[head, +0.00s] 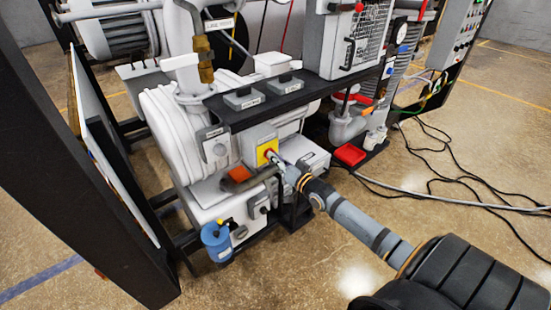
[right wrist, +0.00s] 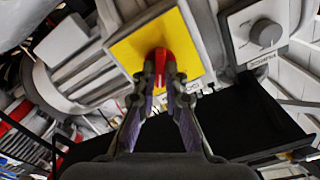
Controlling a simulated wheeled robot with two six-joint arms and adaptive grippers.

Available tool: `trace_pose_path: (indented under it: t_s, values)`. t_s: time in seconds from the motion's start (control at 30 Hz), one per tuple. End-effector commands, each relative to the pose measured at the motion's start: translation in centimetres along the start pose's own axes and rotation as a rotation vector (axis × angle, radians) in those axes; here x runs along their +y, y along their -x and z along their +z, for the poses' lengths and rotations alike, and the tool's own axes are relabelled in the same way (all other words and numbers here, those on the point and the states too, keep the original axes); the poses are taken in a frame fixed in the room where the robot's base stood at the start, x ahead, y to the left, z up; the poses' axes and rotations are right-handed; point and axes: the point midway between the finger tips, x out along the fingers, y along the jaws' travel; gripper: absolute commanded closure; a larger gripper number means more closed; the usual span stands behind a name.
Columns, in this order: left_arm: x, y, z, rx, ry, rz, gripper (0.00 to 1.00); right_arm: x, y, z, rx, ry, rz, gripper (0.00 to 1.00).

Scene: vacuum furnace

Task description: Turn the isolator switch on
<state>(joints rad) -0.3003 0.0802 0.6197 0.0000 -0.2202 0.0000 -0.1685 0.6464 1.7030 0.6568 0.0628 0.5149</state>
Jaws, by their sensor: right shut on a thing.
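The isolator switch has a yellow plate (head: 262,145) on the front of the grey machine, just under the dark shelf. In the right wrist view its yellow plate (right wrist: 133,58) fills the upper middle, with a red handle (right wrist: 160,60) at its centre. My right gripper (head: 272,157) reaches the plate from the lower right. In the right wrist view my right gripper (right wrist: 161,75) has its two fingers closed on either side of the red handle. The fingers hide part of the handle. My left gripper is not in view.
A dark shelf (head: 262,104) with small grey switch boxes (head: 244,97) runs above the isolator. A grey knob box (right wrist: 265,33) sits to the right of the plate in the right wrist view. A blue container (head: 216,240) hangs lower left. Cables (head: 450,180) lie on the floor at right.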

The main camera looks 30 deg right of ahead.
Motion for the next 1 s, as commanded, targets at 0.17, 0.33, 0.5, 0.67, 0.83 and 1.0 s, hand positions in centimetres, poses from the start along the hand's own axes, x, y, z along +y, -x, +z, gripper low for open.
trace_pose_path:
  t_s: [0.17, 0.33, 0.5, 0.67, 0.83, 1.0]
  values:
    - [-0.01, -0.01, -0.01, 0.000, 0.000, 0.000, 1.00, 0.06, 0.03, 0.09, -0.002, -0.006, 0.002, 1.00]
    - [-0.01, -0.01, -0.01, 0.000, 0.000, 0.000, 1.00, 0.06, 0.03, 0.09, -0.002, -0.006, 0.002, 1.00]
    - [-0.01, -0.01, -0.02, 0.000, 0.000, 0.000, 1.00, 0.05, 0.03, 0.08, -0.002, -0.006, 0.001, 0.71]
    - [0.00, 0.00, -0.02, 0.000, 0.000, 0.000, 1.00, 0.03, 0.01, 0.04, -0.001, -0.005, 0.001, 0.67]
    - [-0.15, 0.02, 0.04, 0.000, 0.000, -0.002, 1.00, 0.00, 0.01, 0.01, 0.000, 0.004, 0.000, 0.67]
    - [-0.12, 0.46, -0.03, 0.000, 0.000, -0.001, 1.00, -0.15, 0.00, -0.11, 0.000, 0.201, 0.001, 0.67]
